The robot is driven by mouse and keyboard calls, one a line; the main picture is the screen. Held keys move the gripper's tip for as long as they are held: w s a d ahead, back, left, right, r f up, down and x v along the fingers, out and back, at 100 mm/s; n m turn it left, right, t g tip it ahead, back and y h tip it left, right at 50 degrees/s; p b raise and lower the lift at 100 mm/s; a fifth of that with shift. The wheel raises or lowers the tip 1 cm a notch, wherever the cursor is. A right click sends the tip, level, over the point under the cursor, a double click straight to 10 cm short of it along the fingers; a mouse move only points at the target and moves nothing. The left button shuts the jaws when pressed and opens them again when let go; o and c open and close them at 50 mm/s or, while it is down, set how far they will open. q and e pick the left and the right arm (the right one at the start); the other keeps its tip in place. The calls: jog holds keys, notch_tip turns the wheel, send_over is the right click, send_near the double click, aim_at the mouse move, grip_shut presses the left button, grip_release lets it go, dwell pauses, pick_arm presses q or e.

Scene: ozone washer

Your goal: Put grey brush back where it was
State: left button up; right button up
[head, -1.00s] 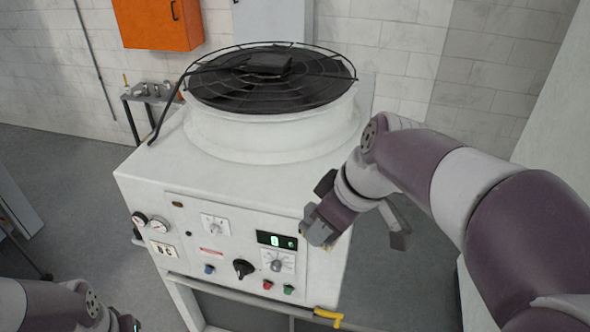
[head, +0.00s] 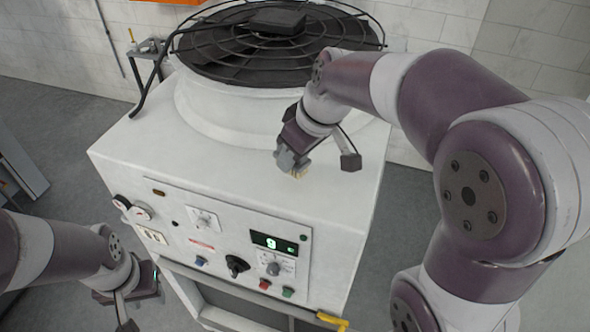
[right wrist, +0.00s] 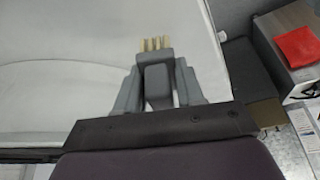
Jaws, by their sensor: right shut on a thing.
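The grey brush shows in the right wrist view as a grey block (right wrist: 157,84) with pale yellow bristles (right wrist: 155,43) pointing away from me. My right gripper (right wrist: 158,88) is shut on it. In the head view my right gripper (head: 291,160) is over the white machine's top (head: 240,190), in front of the round fan housing. The bristles show just below its fingers. I cannot tell whether they touch the surface. My left gripper (head: 128,300) is at the lower left, beside the machine's front. Its fingers are partly cut off, so its opening is unclear.
The black fan grille (head: 280,35) rises behind my right gripper. The control panel (head: 225,245) has a lit green display, knobs and buttons. A yellow clip (head: 332,321) is on the front rail. The right wrist view shows a box (right wrist: 287,50) with a red item.

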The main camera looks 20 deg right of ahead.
aim_at(295, 172)
jog(key=shift+w+d+f+p, duration=0.2)
jog(key=shift+w+f+p, duration=0.25)
jog(key=shift+f, duration=0.2)
jog(key=shift+s+f+p, duration=0.25)
jog(key=shift+f+p, duration=0.05)
jog(key=shift+f, duration=0.95)
jog(key=shift+s+a, duration=0.4)
jog(key=shift+s, duration=0.1)
jog(key=shift+w+d+f+b, duration=0.1)
jog(key=shift+w+f+b, duration=0.1)
jog(key=shift+f+b, duration=0.1)
jog(key=o, duration=1)
jog(key=shift+w+d, duration=0.1)
jog(key=shift+w, duration=0.1)
jog(key=shift+c, duration=0.2)
jog(key=shift+o, duration=0.3)
jog(key=shift+d, duration=0.1)
jog(key=shift+s+r, duration=0.1)
jog(key=shift+s+r+p, duration=0.1)
jog(key=shift+r+p, duration=0.15)
jog(key=shift+p, duration=0.05)
jog(key=b+v, duration=0.2)
jog(key=v, duration=0.2)
jog(key=shift+r+b, duration=0.35)
jog(key=shift+r, duration=0.05)
jog(key=p+v, duration=0.4)
jog(key=v, duration=0.3)
